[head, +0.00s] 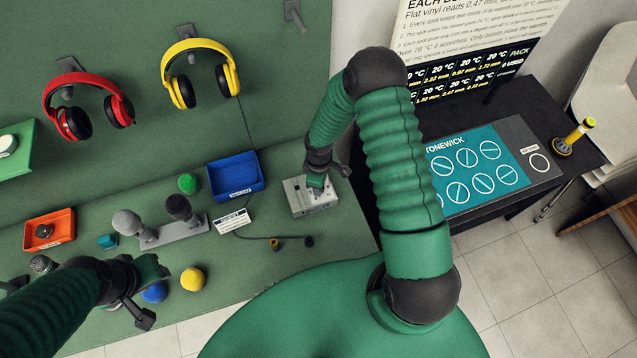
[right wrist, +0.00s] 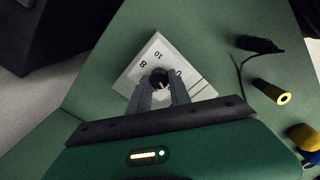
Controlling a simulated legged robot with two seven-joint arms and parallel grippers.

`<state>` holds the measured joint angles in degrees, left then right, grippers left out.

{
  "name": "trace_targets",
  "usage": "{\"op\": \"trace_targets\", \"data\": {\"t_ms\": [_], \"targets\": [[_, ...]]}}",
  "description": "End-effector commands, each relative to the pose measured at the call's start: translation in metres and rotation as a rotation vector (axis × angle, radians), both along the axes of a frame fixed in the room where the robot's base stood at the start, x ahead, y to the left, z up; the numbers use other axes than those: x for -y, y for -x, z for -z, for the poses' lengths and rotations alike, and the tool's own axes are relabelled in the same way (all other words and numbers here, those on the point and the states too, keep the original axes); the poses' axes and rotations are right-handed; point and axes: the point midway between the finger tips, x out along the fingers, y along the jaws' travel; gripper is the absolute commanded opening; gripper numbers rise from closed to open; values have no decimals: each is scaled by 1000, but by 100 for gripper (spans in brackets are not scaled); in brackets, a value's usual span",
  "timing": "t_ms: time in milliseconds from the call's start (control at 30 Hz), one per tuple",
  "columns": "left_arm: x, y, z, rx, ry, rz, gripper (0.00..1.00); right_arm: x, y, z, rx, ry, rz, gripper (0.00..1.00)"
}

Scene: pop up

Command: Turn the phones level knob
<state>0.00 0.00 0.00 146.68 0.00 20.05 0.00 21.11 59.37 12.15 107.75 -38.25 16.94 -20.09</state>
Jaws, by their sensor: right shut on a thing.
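A small light-grey box (head: 300,204) sits on the green bench near its right end. In the right wrist view the box (right wrist: 189,73) shows printed numbers, with 10 and 8 readable, around a black knob (right wrist: 159,75). My right gripper (head: 316,184) reaches down onto the box from above. In the right wrist view its two grey fingers (right wrist: 161,90) are shut on the knob, one on each side. The fingers hide part of the dial. My left gripper (head: 158,292) is open and empty over the bench's front left, near a blue ball (head: 154,293).
A blue tray (head: 262,184), a label card (head: 232,222) and a cable with a plug (head: 308,240) lie left of the box. Red (head: 88,104) and yellow headphones (head: 203,73) hang on the back panel. A yellow ball (head: 192,279) lies near the front edge.

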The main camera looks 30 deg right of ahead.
Motion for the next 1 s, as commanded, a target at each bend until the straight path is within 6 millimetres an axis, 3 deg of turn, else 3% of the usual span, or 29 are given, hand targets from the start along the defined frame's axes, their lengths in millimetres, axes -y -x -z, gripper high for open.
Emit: {"op": "trace_targets", "data": {"t_ms": [1000], "targets": [[0, 0, -27, 0, 0, 0, 36, 3, -1, -3, 3, 4, -927, 0]]}}
